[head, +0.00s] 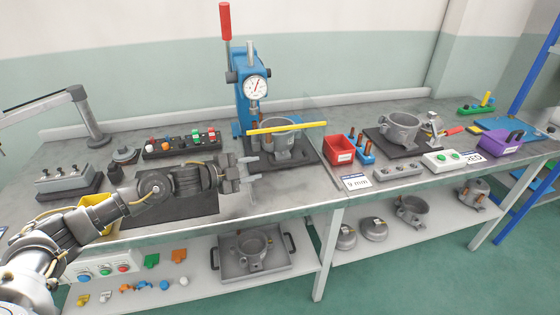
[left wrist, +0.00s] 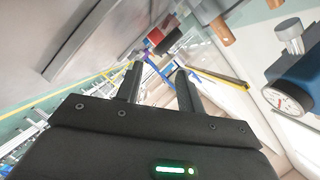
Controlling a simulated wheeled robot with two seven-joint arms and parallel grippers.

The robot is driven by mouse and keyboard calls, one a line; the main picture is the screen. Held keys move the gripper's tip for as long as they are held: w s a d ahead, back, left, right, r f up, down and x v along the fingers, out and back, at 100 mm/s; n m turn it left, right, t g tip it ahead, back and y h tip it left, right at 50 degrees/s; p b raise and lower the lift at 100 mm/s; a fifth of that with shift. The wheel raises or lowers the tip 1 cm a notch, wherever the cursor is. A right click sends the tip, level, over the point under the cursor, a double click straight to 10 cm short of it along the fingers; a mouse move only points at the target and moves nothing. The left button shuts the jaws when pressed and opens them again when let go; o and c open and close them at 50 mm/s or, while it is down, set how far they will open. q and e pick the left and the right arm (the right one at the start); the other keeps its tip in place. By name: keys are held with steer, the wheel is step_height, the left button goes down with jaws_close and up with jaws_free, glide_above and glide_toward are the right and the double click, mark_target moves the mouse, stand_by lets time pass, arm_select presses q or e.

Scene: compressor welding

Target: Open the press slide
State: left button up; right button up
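The blue press (head: 243,88) stands at the back of the bench, with a round dial gauge (head: 257,88) and a raised red lever (head: 225,22). A grey cast housing (head: 282,146) sits on a dark plate below it. A yellow bar (head: 290,128) runs level across the housing's top. My left gripper (head: 254,168) is open and empty, left of and in front of the housing, apart from it. In the left wrist view its two fingers (left wrist: 159,85) are spread, with the yellow bar (left wrist: 222,77) beyond and the gauge (left wrist: 287,99) at right. My right gripper is not in view.
A red bin (head: 340,150) and a blue holder with copper pins (head: 361,148) stand right of the press. A second housing (head: 398,130) sits farther right. The bench front (head: 285,195) is clear.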

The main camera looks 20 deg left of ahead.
mark_target(275, 165)
arm_select(q)
steer(key=p+x, duration=0.1)
steer(key=x, duration=0.9)
steer(key=shift+w+d+f, duration=0.1)
steer(key=shift+w+f, duration=0.05)
steer(key=shift+w, duration=0.05)
steer(key=shift+c, duration=0.4)
steer(key=shift+s, duration=0.1)
jaws_close()
